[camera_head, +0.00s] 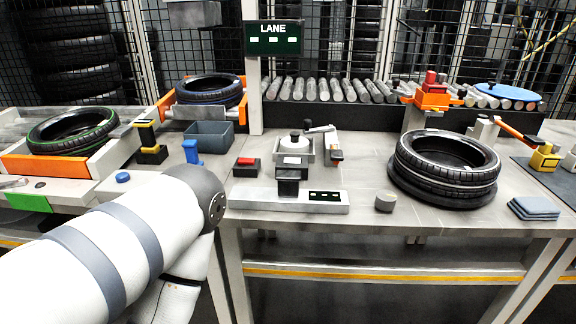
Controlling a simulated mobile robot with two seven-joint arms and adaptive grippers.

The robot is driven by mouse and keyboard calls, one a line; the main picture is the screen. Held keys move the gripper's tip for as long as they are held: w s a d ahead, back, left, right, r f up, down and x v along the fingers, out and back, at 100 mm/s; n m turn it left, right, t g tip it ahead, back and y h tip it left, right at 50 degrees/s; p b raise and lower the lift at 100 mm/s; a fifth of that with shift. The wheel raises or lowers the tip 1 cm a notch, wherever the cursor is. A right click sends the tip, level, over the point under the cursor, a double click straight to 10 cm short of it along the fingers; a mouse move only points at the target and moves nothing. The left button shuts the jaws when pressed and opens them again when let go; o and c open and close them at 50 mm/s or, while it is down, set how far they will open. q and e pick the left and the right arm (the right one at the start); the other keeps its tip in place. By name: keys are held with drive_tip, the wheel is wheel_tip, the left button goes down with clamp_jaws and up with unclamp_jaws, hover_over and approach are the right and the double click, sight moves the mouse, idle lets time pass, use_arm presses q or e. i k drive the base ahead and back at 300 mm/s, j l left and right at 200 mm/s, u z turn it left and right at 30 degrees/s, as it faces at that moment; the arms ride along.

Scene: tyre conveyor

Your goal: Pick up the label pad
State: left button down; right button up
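A small stack of flat grey-blue sheets (535,207) lies at the right front of the table, beside the stacked tyres; it looks most like the label pad, but I cannot read any marking on it. My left arm comes in from the left and bends downward in front of the table. Its gripper is out of the picture. My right arm and gripper do not show. Nothing of mine touches the grey-blue stack.
A blue-grey bin (209,136) stands further back. The table front (440,222) between cylinder and stack is clear.

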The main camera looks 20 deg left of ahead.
sight(190, 146)
drive_tip(key=u, duration=1.3)
